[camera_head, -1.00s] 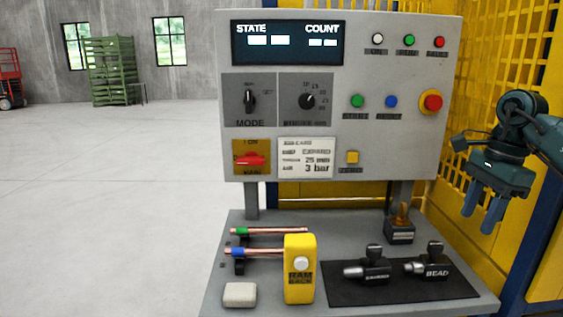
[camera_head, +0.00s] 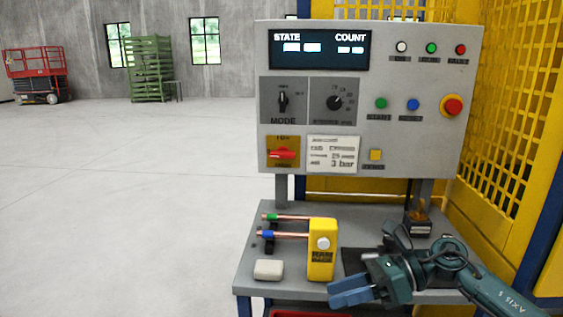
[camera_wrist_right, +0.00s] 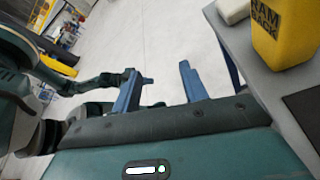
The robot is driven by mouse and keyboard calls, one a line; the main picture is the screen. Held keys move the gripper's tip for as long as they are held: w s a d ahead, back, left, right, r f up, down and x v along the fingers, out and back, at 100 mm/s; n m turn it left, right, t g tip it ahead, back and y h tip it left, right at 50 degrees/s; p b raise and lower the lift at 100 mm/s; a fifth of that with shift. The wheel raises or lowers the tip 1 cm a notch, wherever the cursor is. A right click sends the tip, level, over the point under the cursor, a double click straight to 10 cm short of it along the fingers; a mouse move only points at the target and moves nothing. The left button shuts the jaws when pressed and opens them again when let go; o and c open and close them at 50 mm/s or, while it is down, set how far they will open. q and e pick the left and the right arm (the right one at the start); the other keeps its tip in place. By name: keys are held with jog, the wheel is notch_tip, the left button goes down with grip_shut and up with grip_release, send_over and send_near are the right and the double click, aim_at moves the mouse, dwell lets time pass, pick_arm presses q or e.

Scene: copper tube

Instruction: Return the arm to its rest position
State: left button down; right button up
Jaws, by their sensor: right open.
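My right gripper (camera_head: 349,293) is in front of the bench's front edge, below the yellow block, in the head view. Its fingers point left, and they stand apart and empty in the right wrist view (camera_wrist_right: 158,88). Another teal arm of mine shows at left in that view, with what looks like its gripper (camera_wrist_right: 143,79), too small to read. Two copper tubes lie on the bench, one with a green band (camera_head: 292,218) and one with a blue band (camera_head: 288,236). Their right ends are by the yellow block (camera_head: 322,262), which also shows in the wrist view (camera_wrist_right: 285,30).
The grey bench (camera_head: 250,250) holds a pale block (camera_head: 268,270) at its front left. My right arm covers most of the dark mat and hides its tools. The control panel (camera_head: 435,80) rises behind. Yellow mesh guarding (camera_head: 510,110) stands at right.

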jog(key=s+a+m+t+y, duration=0.2)
jog(key=a+m+t+y, duration=0.5)
jog(key=m, duration=0.7)
pick_arm(q)
jog(key=shift+s+a+r+g+p, duration=0.1)
jog(key=shift+s+a+g+p, duration=0.3)
jog(key=shift+p, duration=0.8)
pick_arm(e)
jog(key=s+d+f+m+t+h, duration=0.1)
jog(key=s+d+f+m+h, duration=0.2)
jog(key=m, duration=0.7)
jog(key=s+d+f+m+t+h, duration=0.1)
jog(key=s+d+f+m+h, duration=0.2)
jog(key=s+f+m+h, duration=0.5)
jog(key=s+d+f+m+t+h, duration=0.1)
jog(key=s+d+f+m+h, duration=0.2)
jog(key=f+m, duration=0.8)
jog(key=s+m+h, duration=0.2)
jog(key=m+h, duration=0.1)
jog(key=shift+s+d+f+t+h, duration=0.2)
jog(key=shift+t+h, duration=0.1)
jog(key=shift+h, duration=0.1)
pick_arm(q)
jog(key=c, duration=2.2)
grip_release()
jog(key=shift+a, duration=0.1)
